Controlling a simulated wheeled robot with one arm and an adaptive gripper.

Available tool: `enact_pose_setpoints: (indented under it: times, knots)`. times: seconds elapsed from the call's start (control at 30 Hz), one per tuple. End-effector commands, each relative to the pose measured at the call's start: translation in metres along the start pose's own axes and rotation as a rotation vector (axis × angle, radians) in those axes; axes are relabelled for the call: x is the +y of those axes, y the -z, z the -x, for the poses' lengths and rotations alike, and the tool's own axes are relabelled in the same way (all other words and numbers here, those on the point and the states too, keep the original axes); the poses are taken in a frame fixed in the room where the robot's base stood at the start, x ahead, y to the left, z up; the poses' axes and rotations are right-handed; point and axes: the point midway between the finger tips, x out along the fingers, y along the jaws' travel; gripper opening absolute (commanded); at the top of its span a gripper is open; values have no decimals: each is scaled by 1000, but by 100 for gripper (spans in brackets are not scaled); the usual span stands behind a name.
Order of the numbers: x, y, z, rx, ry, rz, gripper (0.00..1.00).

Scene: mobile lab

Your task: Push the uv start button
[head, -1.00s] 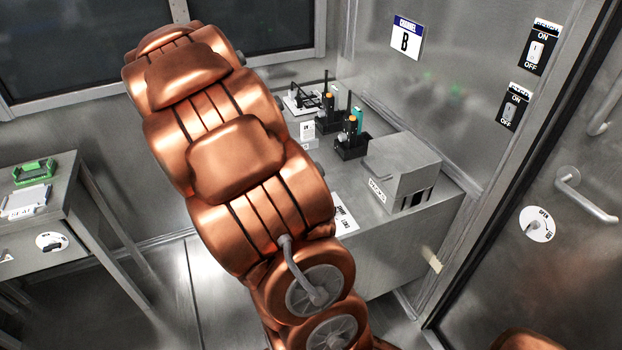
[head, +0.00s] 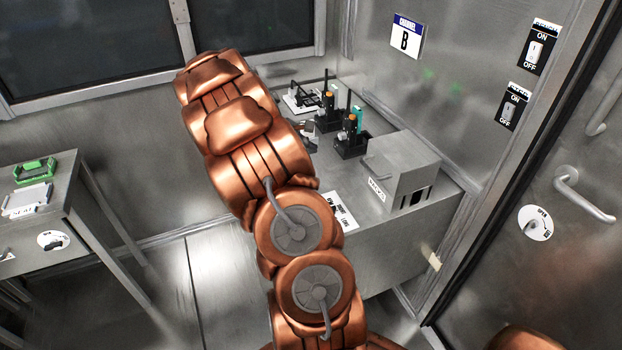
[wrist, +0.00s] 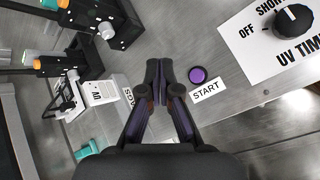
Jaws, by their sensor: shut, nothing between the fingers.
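The UV start button is a round purple button (wrist: 197,75) on the metal bench top, with a white START label (wrist: 206,91) beside it in the wrist view. My gripper (wrist: 158,66) is shut and empty, pointing down at the bench just left of the button in that view. A gap shows between the fingertips and the button in the picture; how high they are above the bench I cannot tell. In the head view my copper arm reaches over the bench and hides the button.
A white UV timer plate with a black knob (wrist: 293,19) lies right of the button. Black fixtures with orange tops (head: 351,136) stand behind on the bench, near a grey box (head: 402,170). A side table (head: 40,222) stands at the left.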

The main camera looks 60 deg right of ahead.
Motion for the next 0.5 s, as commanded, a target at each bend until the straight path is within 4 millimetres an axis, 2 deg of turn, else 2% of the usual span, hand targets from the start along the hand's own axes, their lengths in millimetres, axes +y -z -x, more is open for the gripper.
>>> enact_pose_setpoints:
  times: [0.27, 0.5]
  knots:
    - [-7, 7, -9, 0, 1, 0, 0]
    - [-21, 21, -28, 0, 1, 1, 0]
